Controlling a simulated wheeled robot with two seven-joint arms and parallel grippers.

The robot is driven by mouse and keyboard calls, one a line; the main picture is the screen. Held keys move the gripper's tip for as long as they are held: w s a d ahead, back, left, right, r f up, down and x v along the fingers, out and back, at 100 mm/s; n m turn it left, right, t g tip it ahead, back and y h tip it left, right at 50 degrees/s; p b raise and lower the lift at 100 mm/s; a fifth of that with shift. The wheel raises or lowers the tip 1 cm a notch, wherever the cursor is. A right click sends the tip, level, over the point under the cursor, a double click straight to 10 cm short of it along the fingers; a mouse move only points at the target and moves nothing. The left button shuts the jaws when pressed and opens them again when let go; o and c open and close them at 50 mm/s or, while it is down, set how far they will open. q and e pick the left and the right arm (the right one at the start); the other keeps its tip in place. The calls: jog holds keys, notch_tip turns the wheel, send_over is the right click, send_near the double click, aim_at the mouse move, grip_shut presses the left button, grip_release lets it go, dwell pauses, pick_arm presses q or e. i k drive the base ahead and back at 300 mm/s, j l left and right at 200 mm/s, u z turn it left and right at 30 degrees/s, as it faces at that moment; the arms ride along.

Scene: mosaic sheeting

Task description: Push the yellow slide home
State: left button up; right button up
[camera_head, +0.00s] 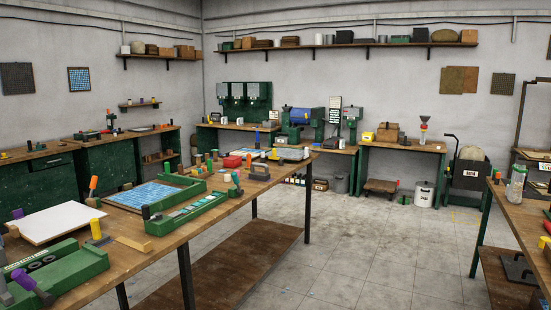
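A yellow upright handle (96,229) on a dark foot stands on the near left workbench (150,262), between a white board and a green fixture. I cannot tell for certain whether this is the yellow slide or how far in it sits. The green fixture (60,276) at the bottom left has a purple handle and is cut off by the picture edge. A second green fixture (190,217) to its right holds a row of small tiles. Neither of my grippers shows in the head view.
A white board (58,222) and a blue mosaic sheet (148,194) lie on the near bench. An orange-handled tool (93,186) stands between them. Another bench (527,219) with a clear jar (516,182) is at the right.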

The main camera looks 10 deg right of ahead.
aim_at(274, 150)
jog(key=i+l+z, duration=0.25)
jog(key=i, duration=0.15)
jog(key=i+l+z, duration=0.25)
jog(key=i, duration=0.15)
jog(key=i+z, duration=0.25)
jog(key=i, duration=0.15)
jog(key=i+l, duration=0.1)
jog(key=i, duration=0.85)
jog(key=i+l, duration=0.1)
jog(key=i, duration=0.9)
jog(key=i+l+u, duration=0.1)
jog(key=i+u, duration=0.3)
jog(key=i+l+u, duration=0.15)
jog(key=u, duration=0.3)
jog(key=i+l+u, duration=0.65)
jog(key=u, duration=0.15)
jog(key=i+l+u, duration=0.15)
jog(key=l+u, duration=0.3)
jog(key=i+l+u, duration=0.1)
jog(key=l+u, duration=0.2)
jog(key=l, duration=0.2)
jog(key=l+u, duration=0.25)
jog(key=l, duration=0.25)
jog(key=i, duration=0.05)
